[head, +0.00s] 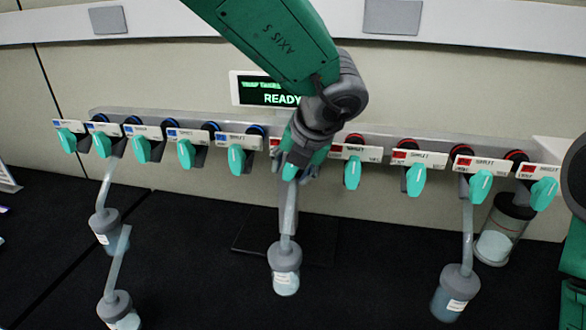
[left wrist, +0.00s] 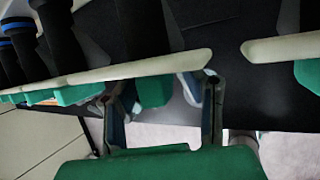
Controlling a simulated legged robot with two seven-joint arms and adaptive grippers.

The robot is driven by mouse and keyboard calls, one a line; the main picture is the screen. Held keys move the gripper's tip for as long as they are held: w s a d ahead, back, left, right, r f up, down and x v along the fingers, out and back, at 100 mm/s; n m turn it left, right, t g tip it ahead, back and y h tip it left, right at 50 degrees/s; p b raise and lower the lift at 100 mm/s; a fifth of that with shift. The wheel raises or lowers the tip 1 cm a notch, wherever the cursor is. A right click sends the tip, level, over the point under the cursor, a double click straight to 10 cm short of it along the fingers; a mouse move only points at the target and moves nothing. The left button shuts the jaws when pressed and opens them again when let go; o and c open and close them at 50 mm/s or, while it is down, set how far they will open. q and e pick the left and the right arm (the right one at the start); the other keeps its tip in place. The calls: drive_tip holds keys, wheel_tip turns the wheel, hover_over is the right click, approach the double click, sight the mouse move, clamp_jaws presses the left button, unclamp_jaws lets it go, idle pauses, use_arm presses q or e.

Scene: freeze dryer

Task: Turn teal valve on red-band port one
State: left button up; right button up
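A row of ports with teal valves runs along a grey manifold in the head view, blue bands on the left and red bands on the right. My left gripper (head: 297,160) is at the leftmost red-band port and largely hides its label. A teal valve (head: 290,172) shows there, partly covered by the fingers. In the left wrist view, my left gripper (left wrist: 163,95) is open. Its fingers stand on either side of a teal valve (left wrist: 154,91), with a visible gap on each side. My right gripper is out of view.
A flask (head: 285,268) hangs on a tube below this port. Another red-band valve (head: 352,172) is close on the right, and a blue-band valve (head: 236,160) on the left. A READY display (head: 268,90) is behind my arm. More flasks hang at left and right.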

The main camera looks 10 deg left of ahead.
use_arm(q)
drive_tip(key=v, duration=1.2)
